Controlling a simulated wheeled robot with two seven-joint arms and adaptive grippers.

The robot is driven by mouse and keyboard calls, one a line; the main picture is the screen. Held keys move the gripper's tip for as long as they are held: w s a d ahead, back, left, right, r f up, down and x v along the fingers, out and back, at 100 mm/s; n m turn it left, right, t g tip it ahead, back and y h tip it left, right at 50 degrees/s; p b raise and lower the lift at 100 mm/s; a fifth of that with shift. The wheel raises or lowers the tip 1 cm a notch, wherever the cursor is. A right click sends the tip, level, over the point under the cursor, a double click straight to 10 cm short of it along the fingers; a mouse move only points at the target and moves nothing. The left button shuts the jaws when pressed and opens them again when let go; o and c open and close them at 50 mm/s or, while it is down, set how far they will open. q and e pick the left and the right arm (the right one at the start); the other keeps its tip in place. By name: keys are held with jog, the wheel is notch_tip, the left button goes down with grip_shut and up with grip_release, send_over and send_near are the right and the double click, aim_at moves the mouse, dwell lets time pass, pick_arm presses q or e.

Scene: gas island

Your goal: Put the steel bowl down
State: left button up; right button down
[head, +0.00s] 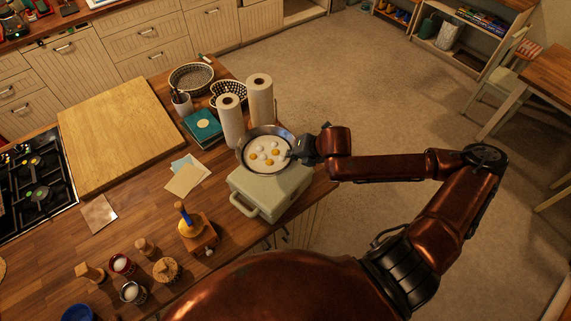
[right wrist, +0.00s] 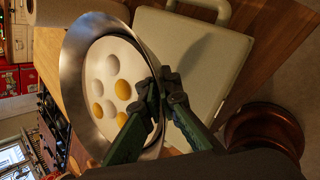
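The steel bowl (head: 246,151) is at the back end of a cream case (head: 290,186) on the wooden island, in front of two paper rolls. It holds a white layer with several white and yellow round pieces. In the right wrist view the bowl (right wrist: 76,62) looks tilted by the camera angle. My left gripper is not in view.
Paper rolls (head: 231,121) stand right behind the bowl. Bare wood lies left of the case. The island's right edge is close to the case.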

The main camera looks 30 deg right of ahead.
aim_at(285, 162)
jog(key=x, duration=0.2)
jog(key=shift+w+a+f, duration=0.1)
jog(key=shift+w+f, duration=0.05)
jog(key=shift+w, duration=0.1)
jog(key=shift+w+f, duration=0.2)
jog(key=shift+w, duration=0.05)
jog(key=shift+w+a+f, duration=0.1)
jog(key=shift+w+f, duration=0.05)
jog(key=shift+f, duration=0.15)
notch_tip(285, 162, down, 3)
jog(key=shift+w+f, duration=0.1)
jog(key=shift+f, duration=0.1)
jog(key=c, duration=2.6)
grip_release()
jog(key=shift+c, duration=0.2)
jog(key=o, duration=0.5)
jog(key=shift+c, duration=0.2)
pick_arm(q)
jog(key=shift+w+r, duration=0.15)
